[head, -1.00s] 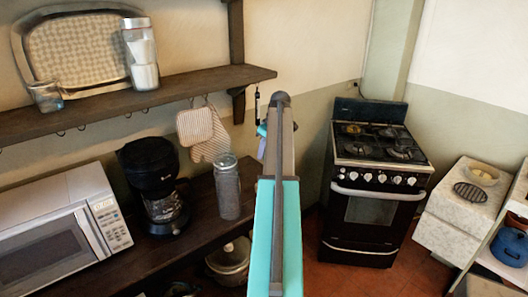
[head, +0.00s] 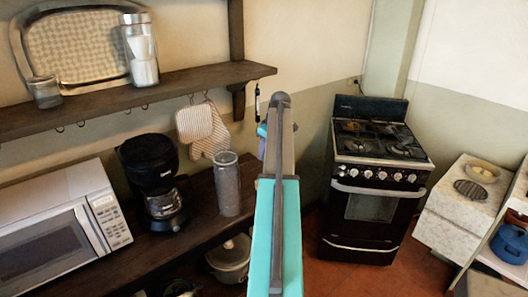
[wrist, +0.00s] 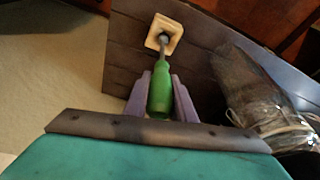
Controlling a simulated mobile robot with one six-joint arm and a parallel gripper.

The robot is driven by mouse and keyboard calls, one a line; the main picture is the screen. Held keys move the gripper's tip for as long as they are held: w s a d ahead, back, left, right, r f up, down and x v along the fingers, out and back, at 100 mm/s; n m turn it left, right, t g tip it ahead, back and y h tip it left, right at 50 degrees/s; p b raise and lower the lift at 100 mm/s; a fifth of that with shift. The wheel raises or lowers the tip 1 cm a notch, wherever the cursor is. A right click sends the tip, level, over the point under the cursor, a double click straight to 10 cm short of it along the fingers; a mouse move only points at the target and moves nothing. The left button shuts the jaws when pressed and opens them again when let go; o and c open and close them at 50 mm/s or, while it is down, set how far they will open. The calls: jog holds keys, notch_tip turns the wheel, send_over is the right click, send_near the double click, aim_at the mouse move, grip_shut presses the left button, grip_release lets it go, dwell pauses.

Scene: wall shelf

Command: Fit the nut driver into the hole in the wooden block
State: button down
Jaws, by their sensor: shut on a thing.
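The nut driver has a green handle (wrist: 160,95) and a thin shaft that points away from my gripper. My gripper (wrist: 161,100) is shut on the handle, with a purple finger on each side in the wrist view. The small, pale wooden block (wrist: 176,46) lies on the dark wooden surface at the upper middle of the wrist view. The shaft's end lines up with the dark hole in the block. I cannot tell whether the tip is inside the hole or just above it. In the head view my arm hides the block and the driver.
A clear jar (head: 227,185) stands on the dark counter (head: 206,205), left of my arm; it also shows close at right in the wrist view (wrist: 250,90). A coffee maker (head: 150,165) and a microwave (head: 60,230) stand farther left. A wall shelf (head: 190,82) hangs above.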

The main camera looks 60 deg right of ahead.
jog(key=shift+f+b, duration=0.45)
jog(key=shift+f, duration=0.65)
jog(key=c, duration=1.4)
grip_release()
jog(key=shift+r, duration=0.1)
jog(key=b+v, duration=0.3)
jog(key=v, duration=1)
jog(key=shift+r+b, duration=0.3)
jog(key=shift+s+a, duration=0.1)
jog(key=shift+s, duration=0.15)
